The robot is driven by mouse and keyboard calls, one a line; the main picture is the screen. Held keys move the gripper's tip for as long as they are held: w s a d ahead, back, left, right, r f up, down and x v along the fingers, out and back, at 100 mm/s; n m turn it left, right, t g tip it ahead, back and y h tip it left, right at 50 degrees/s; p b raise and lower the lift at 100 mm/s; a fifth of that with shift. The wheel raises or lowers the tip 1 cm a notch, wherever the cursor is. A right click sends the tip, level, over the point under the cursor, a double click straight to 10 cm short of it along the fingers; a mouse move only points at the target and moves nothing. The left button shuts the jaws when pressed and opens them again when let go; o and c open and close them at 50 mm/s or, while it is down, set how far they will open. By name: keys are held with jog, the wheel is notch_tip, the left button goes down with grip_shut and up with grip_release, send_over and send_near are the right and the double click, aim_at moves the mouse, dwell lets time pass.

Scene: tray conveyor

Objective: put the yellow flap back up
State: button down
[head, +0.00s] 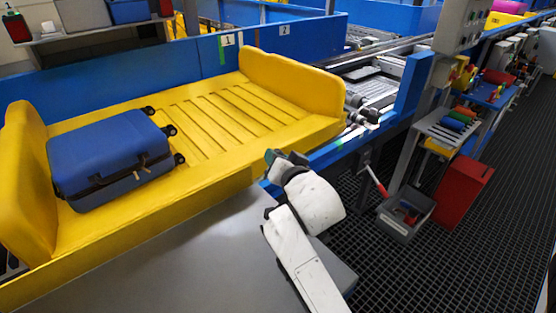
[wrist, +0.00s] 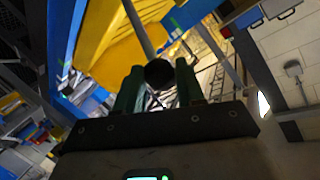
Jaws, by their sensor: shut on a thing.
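A large yellow tray (head: 215,170) with raised ends carries a blue suitcase (head: 110,155), lying at its left part. Its near long side is low and open; I cannot tell which yellow part is the flap. My gripper (head: 274,158) is at the tray's near right edge, in front of the blue frame. In the wrist view my gripper (wrist: 160,88) has its green fingers on either side of a dark round knob (wrist: 160,73), shut on it. A grey rod (wrist: 138,28) runs up from behind the knob towards the yellow surface (wrist: 105,45).
Blue side walls (head: 180,65) stand behind the tray. A roller conveyor (head: 370,90) continues to the right. A red-handled lever (head: 376,182), a grey bin (head: 405,215) and a red box (head: 463,185) stand right of my arm. The dark grating floor (head: 450,265) is open at front right.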

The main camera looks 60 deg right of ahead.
jog(key=shift+s+d+f, duration=0.2)
jog(key=shift+f, duration=0.5)
jog(key=c, duration=0.9)
grip_release()
jog(key=shift+o, duration=1)
jog(key=shift+r, duration=0.2)
jog(key=shift+a+r, duration=0.1)
jog(key=b+v, duration=0.1)
jog(key=v, duration=0.9)
jog(key=shift+s+a, duration=0.2)
jog(key=shift+s, duration=0.05)
jog(key=shift+r, duration=0.1)
